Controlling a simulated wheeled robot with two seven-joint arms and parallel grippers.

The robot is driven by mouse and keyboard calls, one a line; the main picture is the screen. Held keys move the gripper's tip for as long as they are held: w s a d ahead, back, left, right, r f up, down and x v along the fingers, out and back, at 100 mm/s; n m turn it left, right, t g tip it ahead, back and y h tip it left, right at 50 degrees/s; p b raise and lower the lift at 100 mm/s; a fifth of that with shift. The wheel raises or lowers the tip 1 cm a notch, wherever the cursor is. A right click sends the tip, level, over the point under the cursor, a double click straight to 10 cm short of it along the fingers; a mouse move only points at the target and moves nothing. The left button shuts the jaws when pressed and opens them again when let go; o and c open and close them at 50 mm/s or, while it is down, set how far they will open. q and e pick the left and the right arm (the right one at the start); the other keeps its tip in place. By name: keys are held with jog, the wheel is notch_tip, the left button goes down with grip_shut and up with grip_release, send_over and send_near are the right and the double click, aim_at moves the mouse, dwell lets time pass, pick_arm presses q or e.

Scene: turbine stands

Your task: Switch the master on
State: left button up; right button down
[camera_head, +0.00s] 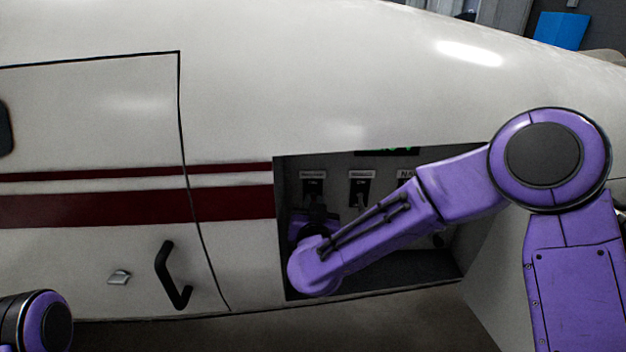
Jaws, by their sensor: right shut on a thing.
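An open recessed panel (290,175) in the side of the white aircraft body holds a row of dark switches under small labels, too blurred to read surely. The leftmost switch (313,186) shows just above my right gripper (317,210). A second switch (359,190) stands to its right, clear of the gripper. My right gripper is inside the panel, shut at the leftmost switch's lever; its fingertips are dark and partly hidden by my purple wrist. Which switch is the master I cannot tell. My left gripper is out of view.
A door with a black handle (173,274) is left of the panel. The panel's edges closely surround my right wrist.

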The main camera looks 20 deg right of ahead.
jog(key=r+g+p, duration=0.1)
jog(key=g+p, duration=0.1)
jog(key=p, duration=0.1)
jog(key=shift+w+r+y+p, duration=0.1)
jog(key=shift+r+y+p, duration=0.2)
jog(key=shift+p, duration=0.1)
pick_arm(q)
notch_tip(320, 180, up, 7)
jog(key=p, duration=0.1)
pick_arm(e)
jog(key=shift+w+g, duration=0.1)
jog(key=shift+g, duration=0.9)
jog(key=shift+y, duration=0.3)
jog(key=c, duration=1.1)
grip_release()
pick_arm(q)
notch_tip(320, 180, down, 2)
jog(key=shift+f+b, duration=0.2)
jog(key=shift+b, duration=0.95)
pick_arm(e)
jog(key=v, duration=1)
jog(key=shift+s+r, duration=0.2)
jog(key=shift+r, duration=0.05)
